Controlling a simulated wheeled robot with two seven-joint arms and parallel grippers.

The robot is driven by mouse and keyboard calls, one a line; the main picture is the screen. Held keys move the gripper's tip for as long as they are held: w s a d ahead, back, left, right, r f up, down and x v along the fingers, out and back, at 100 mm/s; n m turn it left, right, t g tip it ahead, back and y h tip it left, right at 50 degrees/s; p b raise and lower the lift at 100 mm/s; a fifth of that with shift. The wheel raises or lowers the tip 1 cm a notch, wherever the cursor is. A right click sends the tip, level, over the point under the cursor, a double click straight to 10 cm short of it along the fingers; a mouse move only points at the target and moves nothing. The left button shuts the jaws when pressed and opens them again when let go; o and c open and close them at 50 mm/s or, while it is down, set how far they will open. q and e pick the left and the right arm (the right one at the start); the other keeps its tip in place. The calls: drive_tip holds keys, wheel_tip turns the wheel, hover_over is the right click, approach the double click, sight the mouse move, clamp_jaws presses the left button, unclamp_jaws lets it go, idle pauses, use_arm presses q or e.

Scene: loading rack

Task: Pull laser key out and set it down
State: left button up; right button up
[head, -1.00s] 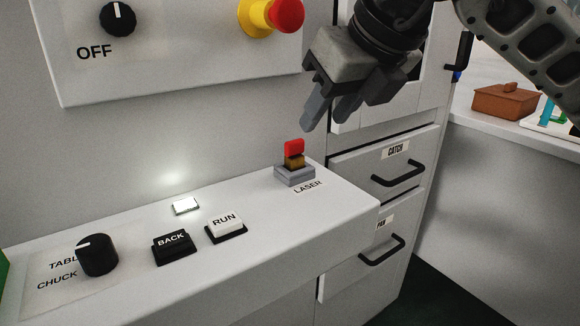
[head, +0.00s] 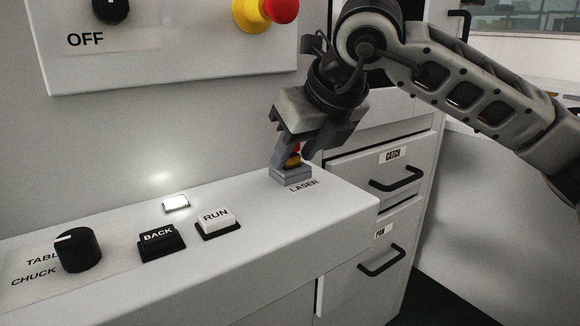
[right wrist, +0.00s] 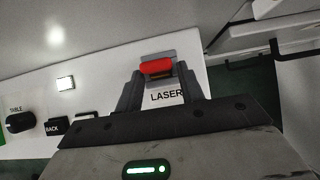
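The laser key has a red top (right wrist: 157,67) and a brassy lower part (head: 292,161). It stands upright in a grey socket (head: 291,176) by the LASER label at the right end of the console ledge. My right gripper (head: 287,153) is down at the key, with its fingers hiding part of it in the head view. In the right wrist view, the fingers (right wrist: 160,83) are spread on either side of the key, with a gap between them and no clear grip on it. My left gripper is not in view.
On the white ledge (head: 250,240) are a RUN button (head: 216,218), a BACK button (head: 158,238), a lit square (head: 176,203) and a black knob (head: 77,250). A red-and-yellow stop button (head: 270,12) is above. Drawers with black handles (head: 397,182) are at right. The ledge front is clear.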

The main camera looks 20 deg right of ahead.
drive_tip(key=c, duration=0.7)
drive_tip(key=shift+c, duration=0.5)
drive_tip(key=shift+r+p, duration=1.85)
drive_tip(key=shift+r, duration=1.2)
